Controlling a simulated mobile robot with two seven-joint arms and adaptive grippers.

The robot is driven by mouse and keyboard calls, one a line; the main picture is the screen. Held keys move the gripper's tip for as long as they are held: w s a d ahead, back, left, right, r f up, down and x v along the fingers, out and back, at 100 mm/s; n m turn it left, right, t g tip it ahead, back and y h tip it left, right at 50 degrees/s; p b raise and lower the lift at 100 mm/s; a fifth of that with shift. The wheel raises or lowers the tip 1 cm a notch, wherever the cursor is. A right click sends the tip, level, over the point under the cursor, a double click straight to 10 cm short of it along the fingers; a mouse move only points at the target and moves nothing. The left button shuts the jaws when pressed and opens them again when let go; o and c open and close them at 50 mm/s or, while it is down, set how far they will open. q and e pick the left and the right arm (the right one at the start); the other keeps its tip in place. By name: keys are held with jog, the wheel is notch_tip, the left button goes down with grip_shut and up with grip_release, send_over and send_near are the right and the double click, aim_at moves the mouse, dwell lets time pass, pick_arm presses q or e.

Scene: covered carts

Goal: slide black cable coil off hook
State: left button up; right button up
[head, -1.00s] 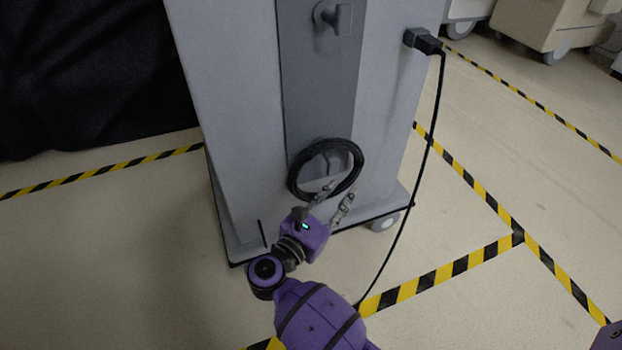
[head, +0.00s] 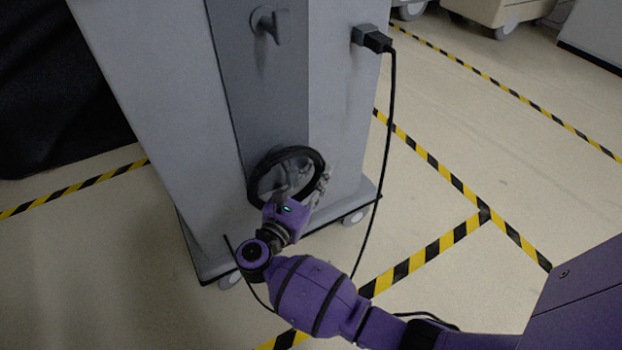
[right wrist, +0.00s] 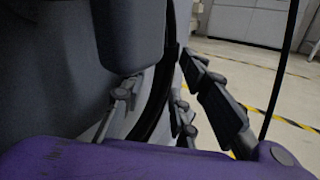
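The black cable coil (head: 320,166) hangs against the grey front panel of the cart, low down in the head view. The hook inside the coil is mostly hidden behind my right gripper in the head view. My right gripper (head: 300,184) is at the coil's lower right part, one finger inside the ring and the other outside. In the right wrist view, the coil (right wrist: 160,100) passes between the spread fingers (right wrist: 165,105). A gap shows on the side of the inner finger. A grey block (right wrist: 130,35), perhaps the hook, juts out above that finger. My left gripper is out of view.
The grey cart (head: 140,90) fills the left middle. A grey knob (head: 270,22) juts from its panel above the coil. A black plug (head: 376,40) with a hanging cord (head: 388,130) is at the right.

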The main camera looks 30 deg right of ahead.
grip_shut()
jog(key=shift+c, duration=1.3)
grip_release()
grip_shut()
jog(key=shift+r, duration=0.25)
jog(key=shift+r, duration=0.4)
jog(key=s+p, duration=0.2)
jog(key=s, duration=0.8)
jog(key=shift+d+p, duration=0.15)
jog(key=shift+p, duration=0.2)
